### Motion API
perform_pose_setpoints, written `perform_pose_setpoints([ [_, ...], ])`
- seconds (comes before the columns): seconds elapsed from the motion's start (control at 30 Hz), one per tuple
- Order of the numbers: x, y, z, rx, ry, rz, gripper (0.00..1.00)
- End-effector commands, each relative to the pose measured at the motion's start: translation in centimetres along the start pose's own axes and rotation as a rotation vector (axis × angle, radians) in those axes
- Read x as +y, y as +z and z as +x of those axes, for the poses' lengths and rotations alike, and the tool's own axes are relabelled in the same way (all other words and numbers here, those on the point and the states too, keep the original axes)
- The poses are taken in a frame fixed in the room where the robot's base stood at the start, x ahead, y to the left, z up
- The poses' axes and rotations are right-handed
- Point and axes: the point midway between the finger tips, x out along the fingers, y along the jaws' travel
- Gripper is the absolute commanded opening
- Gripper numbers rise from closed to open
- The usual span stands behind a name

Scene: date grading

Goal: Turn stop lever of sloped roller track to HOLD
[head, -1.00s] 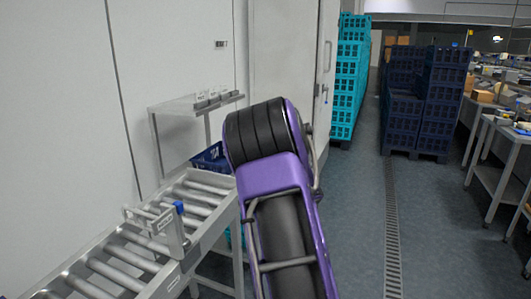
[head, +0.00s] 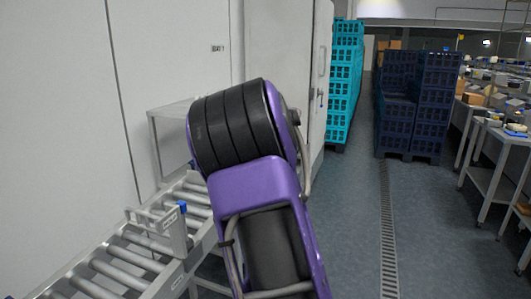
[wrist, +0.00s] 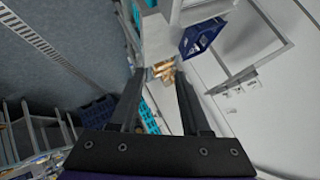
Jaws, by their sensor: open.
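The sloped roller track (head: 190,265) runs along the lower left of the head view, with grey rollers between metal rails. Its stop lever (head: 182,207) has a blue end and stands at a metal bracket (head: 178,232) on the track's near side rail. The labels there are too small to read, so I cannot tell the lever's setting. My purple arm covers the track's far right part. My gripper (wrist: 157,78) shows only in the wrist view, with its two dark fingers apart and nothing between them. I cannot make out the lever in the wrist view.
A metal shelf stand (head: 152,133) is behind the track, partly hidden by my arm. A blue crate (wrist: 202,37) shows in the wrist view. Teal crates (head: 343,80) and dark blue crates (head: 428,100) are stacked farther back. The floor right of my arm is clear, with a drain grate (head: 389,230).

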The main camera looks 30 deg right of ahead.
Motion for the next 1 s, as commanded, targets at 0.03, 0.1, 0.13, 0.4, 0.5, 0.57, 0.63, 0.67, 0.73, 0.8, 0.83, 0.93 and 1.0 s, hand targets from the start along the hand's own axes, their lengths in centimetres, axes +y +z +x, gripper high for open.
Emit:
perform_pose_setpoints([
  [0.03, -0.7, -0.6, -0.4, 0.02, -0.006, -0.013, 0.47],
  [0.1, -1.4, -1.2, -0.8, 0.044, -0.012, -0.027, 0.47],
  [0.13, -1.6, -1.5, -0.9, 0.053, -0.014, -0.031, 0.47],
  [0.4, -2.9, -2.8, -1.8, 0.097, -0.025, -0.055, 0.47],
  [0.5, -2.9, -2.9, -1.8, 0.1, -0.025, -0.056, 0.47],
  [0.57, -2.9, -2.9, -1.8, 0.099, -0.025, -0.056, 0.47],
  [0.63, -2.9, -2.8, -1.8, 0.099, -0.025, -0.055, 0.47],
  [0.67, -2.9, -2.8, -1.8, 0.099, -0.025, -0.055, 0.47],
  [0.73, -2.9, -2.8, -1.8, 0.099, -0.025, -0.055, 0.47],
  [0.8, -2.9, -2.8, -1.8, 0.098, -0.025, -0.055, 0.47],
  [0.83, -2.9, -2.8, -1.8, 0.098, -0.025, -0.055, 0.47],
  [0.93, -3.2, -2.8, -1.9, 0.099, -0.03, -0.055, 0.47],
  [1.0, -4.5, -2.9, -2.4, 0.103, -0.051, -0.052, 0.47],
])
